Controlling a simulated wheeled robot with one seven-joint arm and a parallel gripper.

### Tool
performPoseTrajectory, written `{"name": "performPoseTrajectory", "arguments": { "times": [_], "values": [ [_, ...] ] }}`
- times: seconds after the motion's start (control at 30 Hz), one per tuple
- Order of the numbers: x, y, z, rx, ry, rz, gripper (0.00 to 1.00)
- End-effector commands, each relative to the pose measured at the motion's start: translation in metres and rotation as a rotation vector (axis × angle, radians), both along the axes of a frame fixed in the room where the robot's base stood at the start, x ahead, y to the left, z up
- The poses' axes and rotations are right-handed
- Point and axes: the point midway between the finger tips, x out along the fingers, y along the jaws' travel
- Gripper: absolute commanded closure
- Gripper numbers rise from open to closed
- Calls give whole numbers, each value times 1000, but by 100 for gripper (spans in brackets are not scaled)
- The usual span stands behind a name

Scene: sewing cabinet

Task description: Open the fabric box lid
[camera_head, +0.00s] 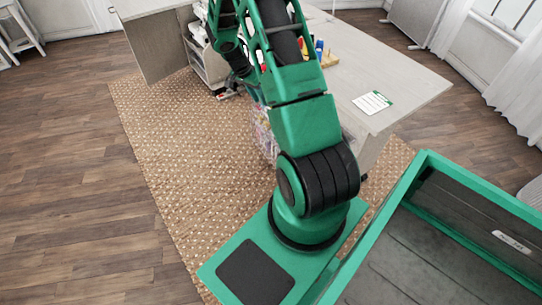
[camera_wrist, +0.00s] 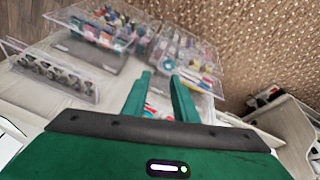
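My gripper (camera_wrist: 160,78) shows in the wrist view with its two green fingers apart and a gap between them. Nothing is clearly held. Beyond the fingertips is a clear box with colorful contents (camera_wrist: 190,50). I cannot tell for sure that it is the fabric box, and its lid does not show distinctly. More colorful items show below and between the fingers. In the head view, a clear container with colorful contents (camera_head: 264,135) is partly hidden behind my arm, at the cabinet's side. My gripper is hidden in the head view.
Clear drawers with several small items (camera_wrist: 100,28) and another clear drawer (camera_wrist: 50,70) are at the left of the wrist view. The pale sewing table (camera_head: 410,85) bears a white card (camera_head: 372,102). A cabinet door (camera_head: 155,45) stands open. The patterned rug (camera_head: 165,150) is mostly clear.

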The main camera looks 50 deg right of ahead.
Motion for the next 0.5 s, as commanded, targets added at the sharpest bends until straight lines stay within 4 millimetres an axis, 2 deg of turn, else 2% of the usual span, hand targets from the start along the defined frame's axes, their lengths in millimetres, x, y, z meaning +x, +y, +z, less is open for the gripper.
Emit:
{"name": "performPoseTrajectory", "arguments": {
  "times": [0.03, 0.23, 0.4, 0.5],
  "values": [
    [3, -4, -26, -5, -2, -32, 74],
    [12, -15, -118, -35, -44, -167, 74],
    [8, -17, -197, -58, -83, -284, 74],
    [2, -17, -237, -70, -101, -347, 74]
  ]
}}
